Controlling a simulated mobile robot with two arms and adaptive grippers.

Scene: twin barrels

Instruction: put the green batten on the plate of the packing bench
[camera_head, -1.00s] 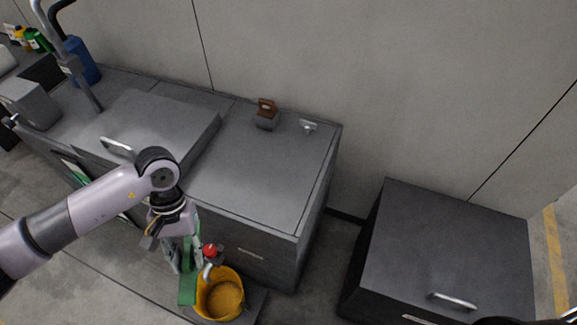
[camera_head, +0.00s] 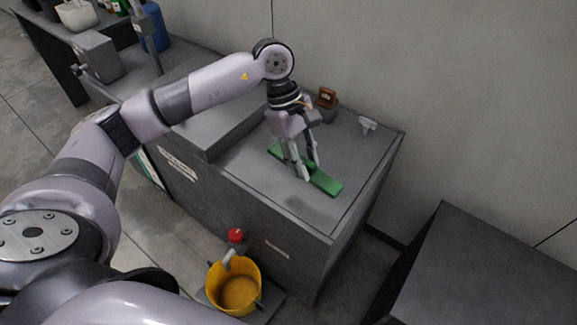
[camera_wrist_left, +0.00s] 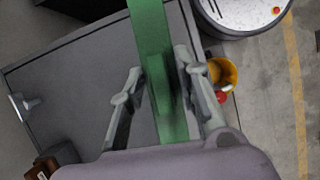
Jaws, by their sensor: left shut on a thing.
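The green batten (camera_head: 326,184) is a long flat bar, held in my left gripper (camera_head: 306,172). In the head view it lies over the grey top (camera_head: 352,160) of the bench, right of the raised slab (camera_head: 218,128). I cannot tell whether it touches the surface or hangs just above it. In the left wrist view the batten (camera_wrist_left: 150,40) runs lengthwise between the two fingers of the left gripper (camera_wrist_left: 159,66). No separate plate is distinct to me on the bench. My right gripper is not in view.
A brown-topped grey block (camera_head: 326,98) and a small pale T-shaped piece (camera_head: 367,125) stand near the bench's back edge. A yellow bucket (camera_head: 234,288) with a red-knobbed thing (camera_head: 236,236) is on the floor in front. A dark box (camera_head: 480,270) stands right.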

